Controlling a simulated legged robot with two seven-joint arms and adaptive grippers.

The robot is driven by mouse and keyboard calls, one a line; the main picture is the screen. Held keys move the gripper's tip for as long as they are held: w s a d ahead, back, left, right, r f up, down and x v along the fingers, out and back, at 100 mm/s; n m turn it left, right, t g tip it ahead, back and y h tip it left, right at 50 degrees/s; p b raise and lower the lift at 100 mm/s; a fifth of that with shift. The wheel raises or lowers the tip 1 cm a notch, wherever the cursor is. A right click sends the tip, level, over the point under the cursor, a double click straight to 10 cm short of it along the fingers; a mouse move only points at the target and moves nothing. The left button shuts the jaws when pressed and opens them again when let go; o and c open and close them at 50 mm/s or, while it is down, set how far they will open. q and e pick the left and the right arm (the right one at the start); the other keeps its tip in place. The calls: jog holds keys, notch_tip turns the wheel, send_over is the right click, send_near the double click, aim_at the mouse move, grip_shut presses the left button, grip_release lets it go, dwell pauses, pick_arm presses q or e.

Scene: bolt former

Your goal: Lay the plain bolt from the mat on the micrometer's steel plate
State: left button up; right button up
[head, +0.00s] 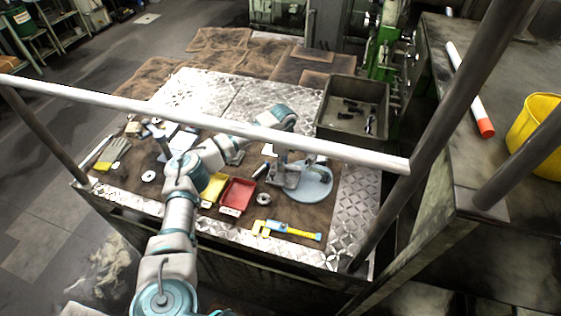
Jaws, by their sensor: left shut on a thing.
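My left arm reaches over the rail and across the bench, and its gripper (285,179) points down at the edge of a round pale-blue disc (317,188). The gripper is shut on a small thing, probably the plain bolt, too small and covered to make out. A short dark piece (261,171) shows just left of the gripper; I cannot tell whether it is held. The brown mat (225,227) covers the middle of the bench. I cannot clearly pick out the micrometer or its steel plate; gripper and wrist cover part of that area. My right gripper is not in view.
A red tray (238,195), a yellow tray (213,187) and a metal ring (264,199) lie left of the disc. A blue-and-yellow tool (290,231) lies in front. A dark bin (352,110) with bolts stands behind right. A white rail (300,144) crosses the view.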

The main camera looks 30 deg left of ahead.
pick_arm(q)
jog(key=shift+d+r, duration=0.15)
jog(key=shift+d, duration=0.25)
grip_shut()
jog(key=shift+a+r+p, duration=0.2)
jog(key=shift+a+p, duration=0.1)
jog(key=shift+a, duration=0.1)
jog(key=shift+r+p, duration=0.55)
jog(key=shift+r, duration=0.35)
jog(key=shift+d+r+p, duration=0.25)
jog(key=shift+r+p, duration=0.3)
jog(key=shift+p, duration=0.15)
jog(key=shift+d+r, duration=0.1)
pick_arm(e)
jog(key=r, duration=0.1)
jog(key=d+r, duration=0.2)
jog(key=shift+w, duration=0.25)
